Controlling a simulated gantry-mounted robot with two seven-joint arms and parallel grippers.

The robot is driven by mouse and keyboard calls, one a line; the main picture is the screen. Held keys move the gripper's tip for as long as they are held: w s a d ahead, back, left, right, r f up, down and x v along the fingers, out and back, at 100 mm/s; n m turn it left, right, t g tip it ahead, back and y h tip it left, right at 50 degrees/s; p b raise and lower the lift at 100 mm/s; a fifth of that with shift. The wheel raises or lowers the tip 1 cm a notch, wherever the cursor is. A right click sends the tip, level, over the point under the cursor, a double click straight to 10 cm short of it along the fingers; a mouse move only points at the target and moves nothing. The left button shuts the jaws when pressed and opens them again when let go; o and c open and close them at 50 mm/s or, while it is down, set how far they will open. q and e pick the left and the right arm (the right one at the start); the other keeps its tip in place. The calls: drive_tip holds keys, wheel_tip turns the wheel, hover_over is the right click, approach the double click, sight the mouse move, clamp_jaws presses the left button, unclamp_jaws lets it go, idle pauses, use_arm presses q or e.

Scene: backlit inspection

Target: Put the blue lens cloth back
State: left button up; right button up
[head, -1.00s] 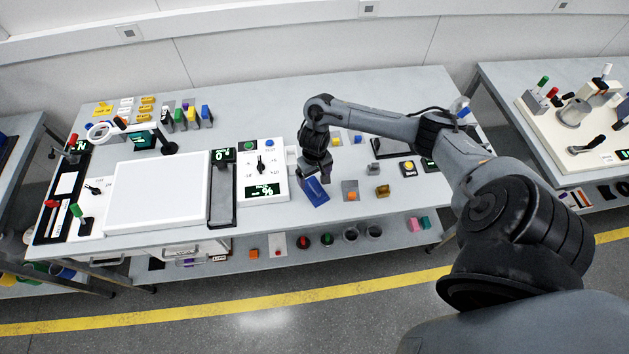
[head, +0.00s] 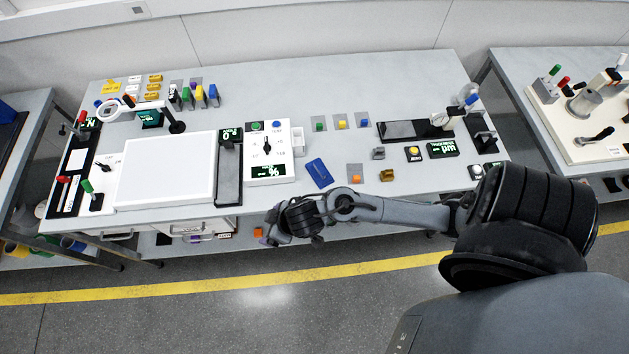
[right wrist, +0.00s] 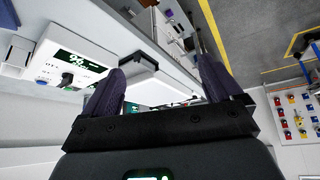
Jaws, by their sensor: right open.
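The blue lens cloth (head: 319,172) lies slightly turned on the grey table, right of the white control panel with the dial (head: 267,150). Nothing touches it. I cannot tell whether there is a marked spot under it. My right gripper (head: 276,234) is in front of the table's front edge, apart from the cloth. In the right wrist view my right gripper (right wrist: 160,80) shows its two fingers spread with nothing between them. My left gripper is in neither view.
A white light panel (head: 166,168) lies at the left. Small blocks on grey pads, such as a yellow one (head: 342,124), stand right of the control panel. A black stand (head: 413,130) is farther right. The back middle of the table is clear.

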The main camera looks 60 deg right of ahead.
drive_tip(key=s+d+r+g, duration=0.2)
drive_tip(key=s+r, duration=0.3)
drive_tip(key=s, duration=0.6)
drive_tip(key=shift+d+g+h, duration=0.3)
drive_tip(key=shift+d+h, duration=0.1)
